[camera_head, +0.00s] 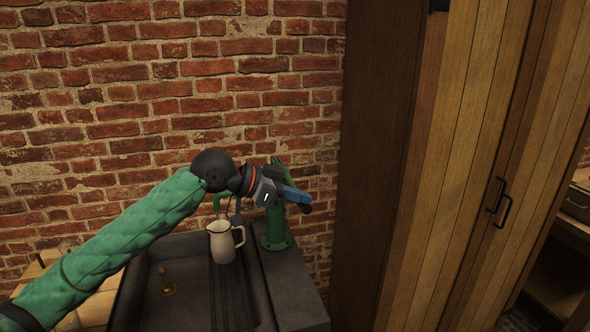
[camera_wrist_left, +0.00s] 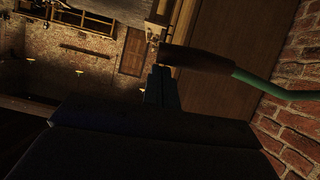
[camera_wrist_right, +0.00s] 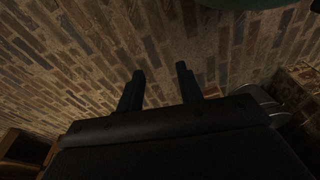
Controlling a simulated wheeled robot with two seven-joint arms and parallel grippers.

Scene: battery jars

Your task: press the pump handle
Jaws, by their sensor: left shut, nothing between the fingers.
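The green pump (camera_head: 273,232) stands on the dark stone ledge beside the sink. Its spout reaches left over a cream jug (camera_head: 222,243), and my left arm hides part of its body. In the left wrist view the pump handle (camera_wrist_left: 197,60) has a dark brown grip on a green lever. My left gripper (camera_head: 305,206) is shut and empty, in front of the pump's upper part. In its wrist view the closed fingers (camera_wrist_left: 161,78) end right beside the handle grip; I cannot tell whether they touch. My right gripper (camera_wrist_right: 160,75) is open and empty.
The dark sink (camera_head: 180,290) holds a small brass-coloured piece (camera_head: 168,284). A brick wall (camera_head: 130,120) rises close behind the pump. A tall wooden cabinet (camera_head: 450,170) stands to the right. Brick-patterned paving (camera_wrist_right: 90,60) lies beyond my right gripper.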

